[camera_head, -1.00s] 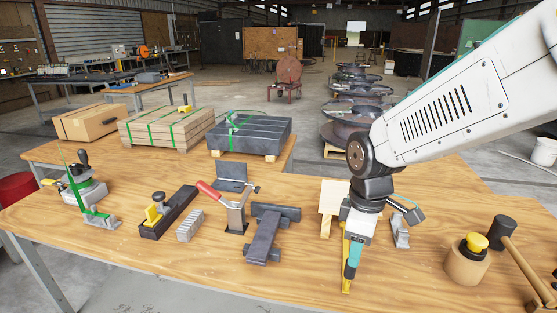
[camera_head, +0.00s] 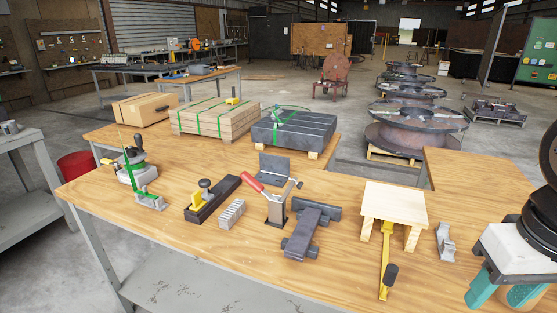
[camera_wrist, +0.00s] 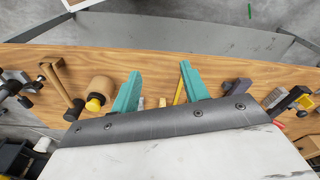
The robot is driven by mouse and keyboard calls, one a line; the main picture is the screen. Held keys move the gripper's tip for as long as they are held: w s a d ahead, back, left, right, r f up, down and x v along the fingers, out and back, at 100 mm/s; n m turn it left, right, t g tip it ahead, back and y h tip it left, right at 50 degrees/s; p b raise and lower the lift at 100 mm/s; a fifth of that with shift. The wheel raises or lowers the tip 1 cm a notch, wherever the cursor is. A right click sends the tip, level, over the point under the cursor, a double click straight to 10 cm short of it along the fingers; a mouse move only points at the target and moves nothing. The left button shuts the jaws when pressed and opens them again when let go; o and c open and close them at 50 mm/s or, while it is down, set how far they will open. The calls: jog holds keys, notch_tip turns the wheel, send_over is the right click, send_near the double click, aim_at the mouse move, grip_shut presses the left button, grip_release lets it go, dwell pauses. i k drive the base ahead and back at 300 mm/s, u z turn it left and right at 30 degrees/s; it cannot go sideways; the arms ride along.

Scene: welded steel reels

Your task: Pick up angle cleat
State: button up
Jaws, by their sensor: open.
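A dark L-shaped steel piece (camera_head: 274,169), which looks like the angle cleat, stands on the wooden workbench (camera_head: 180,230) behind a red-handled toggle clamp. A smaller grey angled piece (camera_head: 446,242) stands at the right, so I cannot be fully sure which is the cleat. My gripper (camera_head: 502,296) is at the lower right of the head view, well right of the dark piece and nearer the grey one. In the wrist view my gripper (camera_wrist: 160,70) shows two teal fingers spread apart with nothing between them.
The toggle clamp (camera_head: 275,207), dark welded steel part (camera_head: 313,231), small wooden stand (camera_head: 394,204) and yellow bar clamp (camera_head: 385,262) crowd the middle. A dark plane-like tool (camera_head: 212,199) lies left. Front-left bench is clear.

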aim_at(273, 168)
jog(key=u, duration=0.7)
jog(key=k, duration=1.05)
jog(key=u, duration=1.6)
jog(key=i, duration=1.75)
jog(key=z, duration=0.65)
jog(key=i, duration=0.85)
jog(key=z, duration=1.6)
jog(key=i, duration=0.7)
jog(key=z, duration=0.7)
